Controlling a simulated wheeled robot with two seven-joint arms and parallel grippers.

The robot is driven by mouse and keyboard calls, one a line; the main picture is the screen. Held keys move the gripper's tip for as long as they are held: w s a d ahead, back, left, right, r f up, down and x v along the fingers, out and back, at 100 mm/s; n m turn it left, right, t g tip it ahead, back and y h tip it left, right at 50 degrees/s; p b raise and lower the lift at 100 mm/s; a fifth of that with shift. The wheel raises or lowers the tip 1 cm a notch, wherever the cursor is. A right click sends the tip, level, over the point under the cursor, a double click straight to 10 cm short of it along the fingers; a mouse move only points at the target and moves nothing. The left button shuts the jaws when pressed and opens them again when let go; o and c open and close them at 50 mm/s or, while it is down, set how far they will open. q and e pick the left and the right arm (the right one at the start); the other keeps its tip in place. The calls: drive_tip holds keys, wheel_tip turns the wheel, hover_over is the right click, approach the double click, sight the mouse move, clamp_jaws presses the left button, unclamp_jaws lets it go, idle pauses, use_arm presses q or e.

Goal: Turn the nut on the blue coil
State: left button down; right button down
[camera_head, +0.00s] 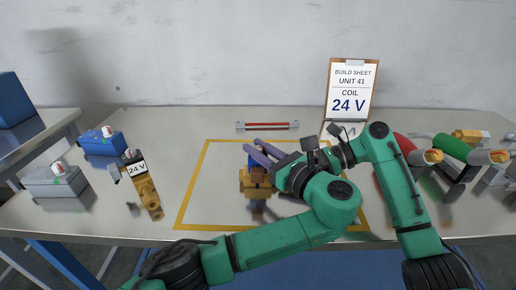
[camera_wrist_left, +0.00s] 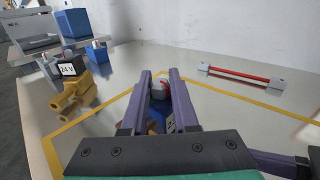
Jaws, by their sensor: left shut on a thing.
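The blue coil (camera_head: 252,162) sits on a brass valve body (camera_head: 256,180) inside the yellow outline on the table. My left gripper (camera_head: 252,148) reaches over the top of the coil. In the left wrist view, its two purple fingers (camera_wrist_left: 162,80) are shut on a grey nut with a red part (camera_wrist_left: 158,89). The blue coil (camera_wrist_left: 153,127) shows below, between the fingers, and is mostly hidden. My right arm comes in from the right behind the left wrist. A purple finger, apparently of my right gripper (camera_wrist_left: 275,161), shows at the lower right; its opening cannot be told.
A brass valve with a black 24 V coil (camera_head: 137,169) lies at left, near a blue block (camera_head: 102,142) and a grey block (camera_head: 56,181). A red rod (camera_head: 267,126) lies at the back. A build sheet (camera_head: 349,90) reads 24 V. Red and green cylinders (camera_head: 452,147) crowd the right.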

sight(257, 147)
idle(0.4)
use_arm(q)
drive_tip(key=c, duration=0.7)
unclamp_jaws()
drive_tip(key=shift+r, duration=0.1)
wheel_tip(257, 147, up, 10)
drive_tip(key=shift+f, duration=0.1)
use_arm(e)
drive_tip(key=shift+c, duration=1.9)
unclamp_jaws()
